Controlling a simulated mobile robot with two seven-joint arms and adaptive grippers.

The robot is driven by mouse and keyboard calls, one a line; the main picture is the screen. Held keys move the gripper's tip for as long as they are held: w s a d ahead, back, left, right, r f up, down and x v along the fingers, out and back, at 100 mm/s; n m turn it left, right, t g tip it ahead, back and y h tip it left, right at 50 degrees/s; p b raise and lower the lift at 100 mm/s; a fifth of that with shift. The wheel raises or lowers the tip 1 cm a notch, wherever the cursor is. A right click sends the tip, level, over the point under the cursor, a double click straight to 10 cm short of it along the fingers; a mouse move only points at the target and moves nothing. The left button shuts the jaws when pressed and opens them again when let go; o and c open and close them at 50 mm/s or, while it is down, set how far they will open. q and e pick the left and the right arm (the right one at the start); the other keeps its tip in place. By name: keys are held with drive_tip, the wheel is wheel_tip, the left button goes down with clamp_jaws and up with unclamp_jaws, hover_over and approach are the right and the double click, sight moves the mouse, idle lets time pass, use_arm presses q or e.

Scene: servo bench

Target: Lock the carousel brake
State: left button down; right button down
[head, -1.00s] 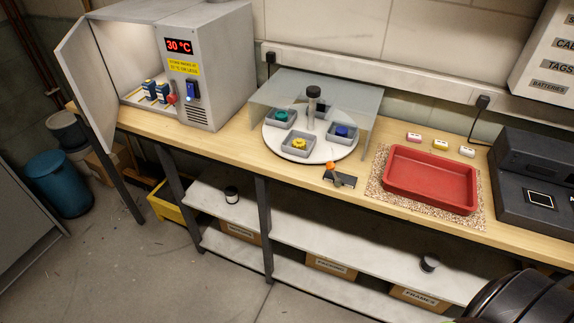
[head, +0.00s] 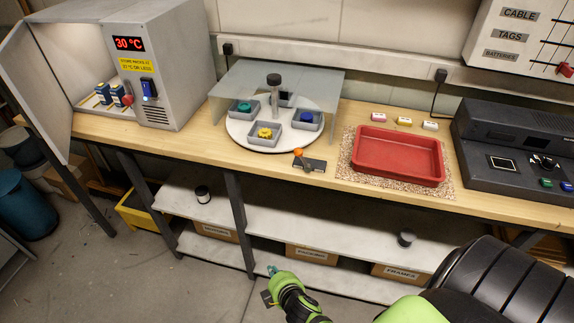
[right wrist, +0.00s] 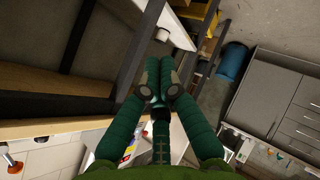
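The carousel (head: 255,141) is a round white turntable on the bench, with several grey trays around a dark-capped central post. A small brake lever with an orange knob (head: 298,152) sits on a dark plate (head: 313,164) at the bench's front edge, just right of the carousel. My right gripper (head: 270,277) is low in front of the bench, well below the lever and apart from it. In the right wrist view its green fingers (right wrist: 159,75) come together at the tips, with nothing seen between them. My left gripper is not in view.
A clear screen (head: 320,82) stands over the carousel's back. A red tray (head: 398,157) on a speckled mat is to the right, with a dark console (head: 520,150) beyond. Shelves (head: 330,239) lie below the bench.

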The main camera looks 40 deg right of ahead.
sight(303, 160)
drive_tip(key=w+d+r+n+t+h, duration=0.1)
drive_tip(key=w+d+r+t+h, duration=0.1)
drive_tip(key=r, duration=1.1)
drive_tip(key=w+d+r+n+t+h+b, duration=0.1)
drive_tip(key=w+d+r+n+t+h, duration=0.1)
drive_tip(key=r, duration=1.1)
drive_tip(key=w+d+t+h, duration=0.1)
drive_tip(key=w+d+t, duration=0.1)
drive_tip(key=d, duration=0.1)
drive_tip(key=shift+w+r, duration=0.25)
drive_tip(key=shift+r, duration=0.15)
drive_tip(key=shift+w, duration=0.1)
drive_tip(key=w+d+p, duration=0.3)
drive_tip(key=w+d, duration=0.3)
drive_tip(key=shift+w+d+p, duration=0.25)
drive_tip(key=shift+d+p, duration=0.05)
drive_tip(key=shift+d, duration=0.1)
